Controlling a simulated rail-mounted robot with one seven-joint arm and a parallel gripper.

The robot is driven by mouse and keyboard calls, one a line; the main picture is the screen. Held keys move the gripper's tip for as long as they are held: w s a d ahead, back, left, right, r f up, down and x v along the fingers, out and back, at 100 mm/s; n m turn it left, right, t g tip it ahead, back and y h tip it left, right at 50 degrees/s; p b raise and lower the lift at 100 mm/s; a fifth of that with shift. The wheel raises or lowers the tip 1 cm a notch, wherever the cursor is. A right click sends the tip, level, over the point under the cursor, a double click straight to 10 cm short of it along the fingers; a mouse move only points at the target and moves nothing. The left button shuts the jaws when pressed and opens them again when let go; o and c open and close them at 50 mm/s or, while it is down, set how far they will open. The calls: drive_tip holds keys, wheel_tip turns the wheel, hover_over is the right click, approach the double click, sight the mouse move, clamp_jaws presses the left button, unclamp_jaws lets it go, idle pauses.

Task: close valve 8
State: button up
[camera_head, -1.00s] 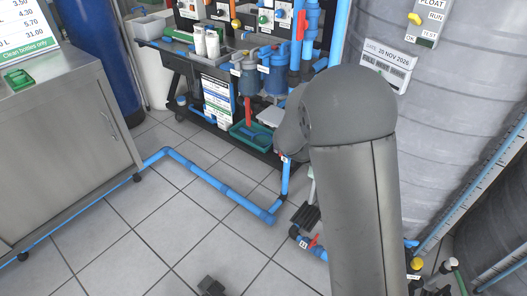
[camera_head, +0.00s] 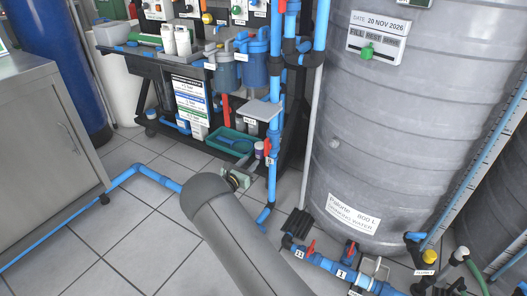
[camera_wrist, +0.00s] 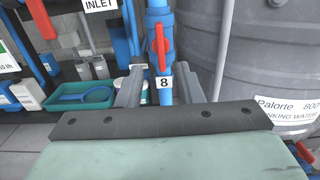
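Valve 8 sits on a vertical blue pipe; its red lever (camera_wrist: 160,36) points up along the pipe in the wrist view, above the "8" label (camera_wrist: 164,83). In the head view its lever (camera_head: 267,149) shows on the pipe beside the black bench. My gripper (camera_wrist: 160,88) is open, with one grey finger on each side of the pipe near the label, below the lever. Nothing is between the fingers that I can see them grip; contact with the pipe cannot be told.
A green tray (camera_wrist: 82,96) lies left of the pipe. A large grey tank (camera_head: 390,130) stands close on the right. Blue floor pipes with red-handled valves (camera_head: 311,247) run at the lower right. A steel cabinet (camera_head: 40,150) stands left, with open tiled floor between.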

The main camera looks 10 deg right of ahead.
sight(265, 147)
drive_tip(key=b+x, duration=0.3)
drive_tip(key=x, duration=0.7)
drive_tip(key=shift+d+f, duration=0.1)
drive_tip(key=shift+f, duration=0.05)
drive_tip(key=shift+w+d, duration=0.4)
drive_tip(key=shift+w, duration=0.15)
clamp_jaws()
